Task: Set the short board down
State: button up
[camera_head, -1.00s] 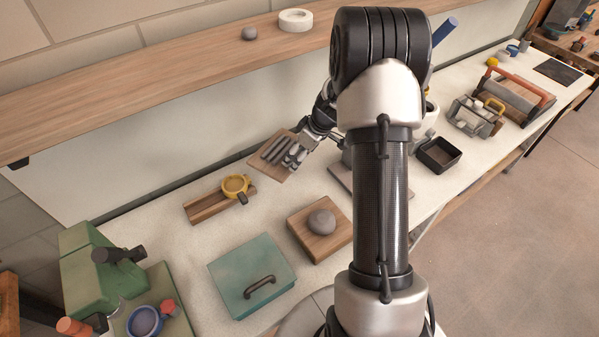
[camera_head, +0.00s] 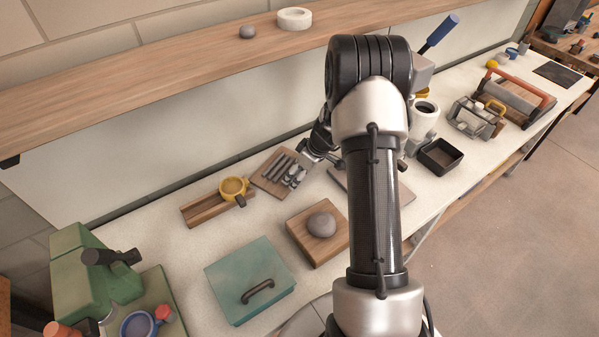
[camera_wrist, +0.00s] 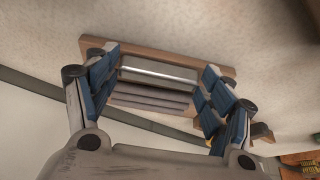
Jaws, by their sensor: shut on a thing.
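The short board (camera_head: 265,183) is a small wooden board carrying several grey bars, at the back of the pale counter in the head view. It also shows in the wrist view (camera_wrist: 150,53), with the bars (camera_wrist: 155,93) between my fingers. My gripper (camera_head: 296,173) reaches over the board's right side. In the wrist view my gripper (camera_wrist: 163,82) has its blue-padded fingers closed on the grey bars, with the board behind them. The board looks close to the counter; I cannot tell whether it touches.
In front are a wooden block (camera_head: 305,242) with a grey stone and a green lidded box (camera_head: 240,275). A grey slab (camera_head: 345,181) lies to the right. A shelf (camera_head: 150,86) overhangs behind.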

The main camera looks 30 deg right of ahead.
jog(key=o, duration=1.2)
jog(key=p+v, duration=0.3)
jog(key=v, duration=0.9)
jog(key=s+a+r+m, duration=0.1)
jog(key=s+a+r, duration=0.2)
jog(key=a+r, duration=0.45)
jog(key=s+a+r, duration=0.3)
jog(key=a+r, duration=0.4)
jog(key=r, duration=0.1)
jog(key=s+a+r+m, duration=0.1)
jog(key=s+a+r, duration=0.1)
jog(key=s, duration=0.4)
jog(key=s+a+r+m+h, duration=0.1)
jog(key=s+a+r, duration=0.1)
jog(key=s, duration=0.5)
jog(key=s+a+r+m, duration=0.1)
jog(key=s+a+r, duration=0.1)
jog(key=s+a, duration=0.2)
jog(key=shift+s+r+m+h, duration=0.1)
jog(key=shift+s+m+h, duration=0.3)
jog(key=shift+s, duration=1)
